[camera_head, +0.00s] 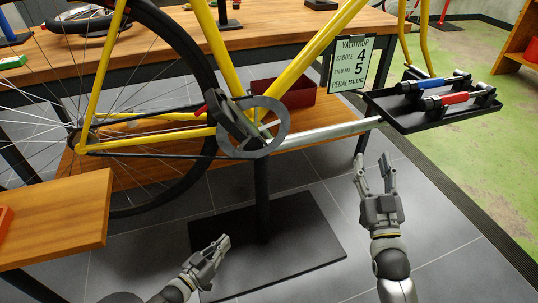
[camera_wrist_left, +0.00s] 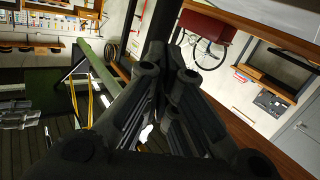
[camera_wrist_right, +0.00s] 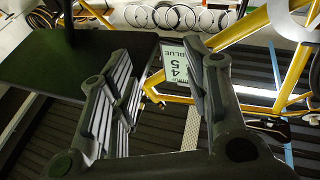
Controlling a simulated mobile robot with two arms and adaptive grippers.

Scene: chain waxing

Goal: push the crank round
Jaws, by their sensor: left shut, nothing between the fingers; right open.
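The yellow bicycle (camera_head: 210,40) is held above the floor, with its rear wheel at the left. Its round grey chainring (camera_head: 284,127) is near the picture's middle, with a dark crank arm (camera_head: 228,117) running up and left from its hub. My left gripper (camera_head: 224,241) is shut and empty, low over the stand's base and well below the chainring. Its shut fingers also show in the left wrist view (camera_wrist_left: 168,75). My right gripper (camera_head: 374,168) is open and empty, right of the chainring and below the silver bar. Its spread fingers show in the right wrist view (camera_wrist_right: 160,60).
A black tray (camera_head: 400,118) with a blue and a red pedal-like part sits at the right, by the silver bar (camera_head: 330,132). A sign (camera_head: 352,63) hangs beside it. A wooden bench (camera_head: 55,222) stands at the left. A dark base plate (camera_head: 300,255) lies on the floor.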

